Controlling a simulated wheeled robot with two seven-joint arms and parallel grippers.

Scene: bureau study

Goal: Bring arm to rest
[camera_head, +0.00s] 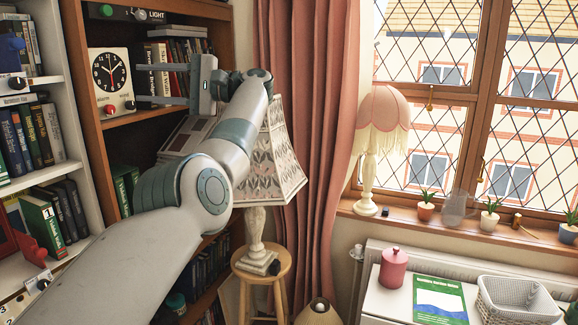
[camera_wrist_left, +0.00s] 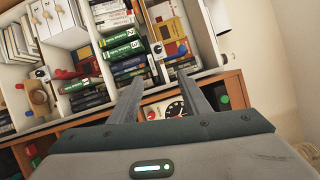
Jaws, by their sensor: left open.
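My left arm comes in from the left in the head view and reaches across the middle toward the wooden bookcase. My left gripper (camera_head: 145,84) is open and empty, its two fingers pointing left in front of the shelf with the clock (camera_head: 111,78). In the left wrist view the open fingers (camera_wrist_left: 158,90) point toward the shelves, with nothing between them. The clock also shows there, partly hidden behind the right finger (camera_wrist_left: 176,108). My right gripper is not in view.
A patterned lamp (camera_head: 268,165) on a wooden stool (camera_head: 262,275) stands close behind my forearm. A pink lamp (camera_head: 381,125) and small pots stand on the window sill (camera_head: 450,222). A white cabinet (camera_head: 395,303) bears a pink jar (camera_head: 393,268), a green book (camera_head: 439,300) and a basket (camera_head: 518,301).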

